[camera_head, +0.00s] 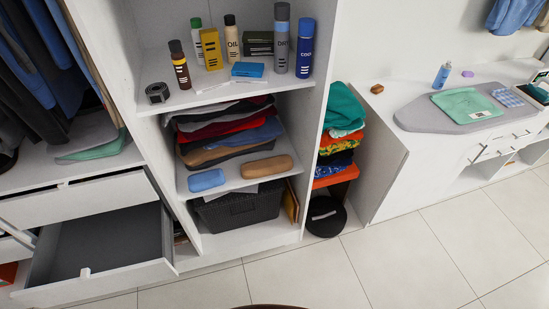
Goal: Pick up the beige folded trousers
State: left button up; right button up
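A stack of folded clothes (228,118) lies on the middle shelf of the open wardrobe. A tan-beige folded piece (205,155) shows low in this stack, under blue and red layers and above a dark one. It looks like the beige trousers, but only its front edge shows, and the rest is hidden by the clothes on top. Neither of my grippers shows in the head view, and nothing is seen touching the stack.
A blue case (206,180) and a brown case (267,167) lie on the shelf in front of the stack. Bottles and boxes stand on the shelf above (200,95). An open drawer (95,245) juts out at lower left. Tiled floor (420,240) is clear at right.

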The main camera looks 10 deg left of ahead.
aim_at(283, 163)
jog(key=u, duration=0.5)
jog(key=i, duration=0.95)
jog(key=u, duration=0.7)
